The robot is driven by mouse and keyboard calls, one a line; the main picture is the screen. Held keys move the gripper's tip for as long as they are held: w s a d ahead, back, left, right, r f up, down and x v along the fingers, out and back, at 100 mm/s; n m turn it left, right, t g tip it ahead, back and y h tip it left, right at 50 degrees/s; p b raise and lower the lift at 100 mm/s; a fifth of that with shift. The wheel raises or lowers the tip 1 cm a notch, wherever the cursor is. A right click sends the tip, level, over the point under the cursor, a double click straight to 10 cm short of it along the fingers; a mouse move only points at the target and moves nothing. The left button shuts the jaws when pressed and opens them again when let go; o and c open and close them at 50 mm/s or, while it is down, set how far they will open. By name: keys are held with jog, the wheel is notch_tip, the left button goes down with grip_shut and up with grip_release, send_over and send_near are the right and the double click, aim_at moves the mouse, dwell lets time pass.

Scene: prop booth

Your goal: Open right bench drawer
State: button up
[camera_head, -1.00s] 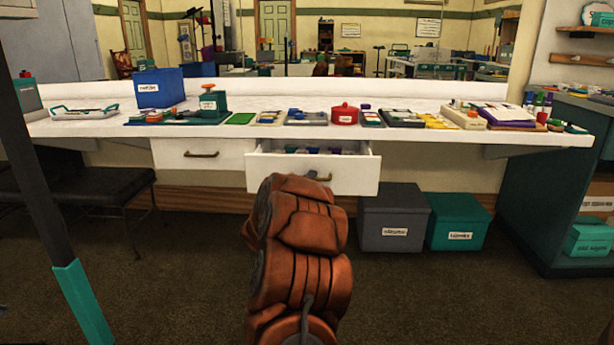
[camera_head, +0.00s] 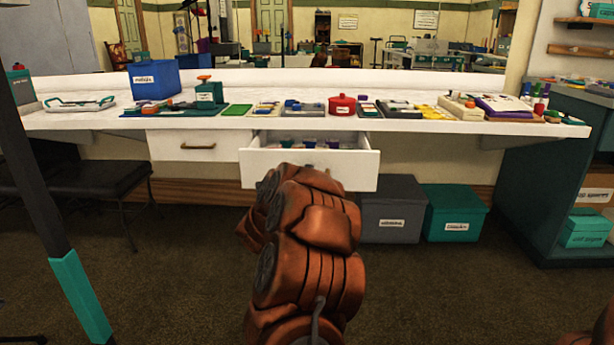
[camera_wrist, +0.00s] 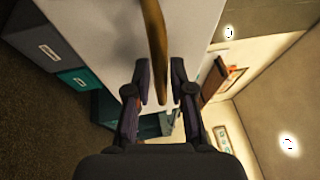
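The right bench drawer (camera_head: 357,170) is white and stands partly pulled out under the white bench top, with small coloured items showing inside. The closed left drawer (camera_head: 205,154) with a brass handle is beside it. In the head view my orange arm covers the drawer's lower middle and hides my gripper. In the wrist view my gripper (camera_wrist: 161,82) has its dark fingers close together on both sides of the brass drawer handle (camera_wrist: 157,45). The fingers look closed on the handle, though the exact contact is hard to see. The white drawer front (camera_wrist: 110,28) fills the upper left there.
A grey box (camera_head: 393,212) and a teal box (camera_head: 456,211) stand on the floor right of the drawer. A black bench seat (camera_head: 95,180) is at left, behind a dark post (camera_head: 80,295) with a teal base. Floor in front is clear. The bench top holds many items.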

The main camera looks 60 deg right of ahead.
jog(key=a+f, duration=0.2)
jog(key=a, duration=0.9)
jog(key=shift+s+a, duration=0.4)
jog(key=shift+s, duration=0.05)
dwell(0.4)
